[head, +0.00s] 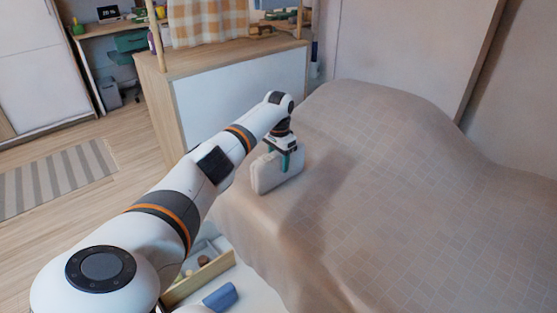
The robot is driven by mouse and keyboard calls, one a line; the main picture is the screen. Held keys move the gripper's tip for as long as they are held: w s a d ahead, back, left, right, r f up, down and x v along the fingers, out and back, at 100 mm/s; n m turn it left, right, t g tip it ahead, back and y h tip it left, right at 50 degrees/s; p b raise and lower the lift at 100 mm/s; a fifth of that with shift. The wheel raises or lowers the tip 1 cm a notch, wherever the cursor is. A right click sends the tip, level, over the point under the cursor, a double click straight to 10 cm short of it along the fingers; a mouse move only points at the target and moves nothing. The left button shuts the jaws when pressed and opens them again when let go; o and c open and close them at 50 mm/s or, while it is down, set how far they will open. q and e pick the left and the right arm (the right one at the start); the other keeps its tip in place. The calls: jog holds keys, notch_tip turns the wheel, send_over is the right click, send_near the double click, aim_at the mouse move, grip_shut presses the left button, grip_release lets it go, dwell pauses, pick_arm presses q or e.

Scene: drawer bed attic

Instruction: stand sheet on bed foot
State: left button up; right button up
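The folded sheet (264,177) is a pale, thick, rounded block. It is upright at the near-left corner of the bed (400,190), which has a beige patterned cover. My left gripper (283,160) comes down on the sheet from above, with its teal fingers at the sheet's upper part. It looks shut on the sheet. The sheet's lower edge is at the bed's surface, but I cannot tell whether it bears its weight there. My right gripper is not in view.
An open drawer (200,277) below the bed's near-left side holds small items and a blue rolled thing (220,297). A wooden cabinet (240,100) stands behind my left arm. The bed's middle and right are clear. A striped rug (55,177) lies at left.

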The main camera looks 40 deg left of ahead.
pick_arm(q)
jog(key=shift+o, duration=1)
jog(key=shift+r, duration=0.25)
notch_tip(320, 180, up, 11)
jog(key=p, duration=0.2)
jog(key=shift+f+p, duration=0.15)
jog(key=shift+p, duration=0.2)
jog(key=shift+r, duration=0.55)
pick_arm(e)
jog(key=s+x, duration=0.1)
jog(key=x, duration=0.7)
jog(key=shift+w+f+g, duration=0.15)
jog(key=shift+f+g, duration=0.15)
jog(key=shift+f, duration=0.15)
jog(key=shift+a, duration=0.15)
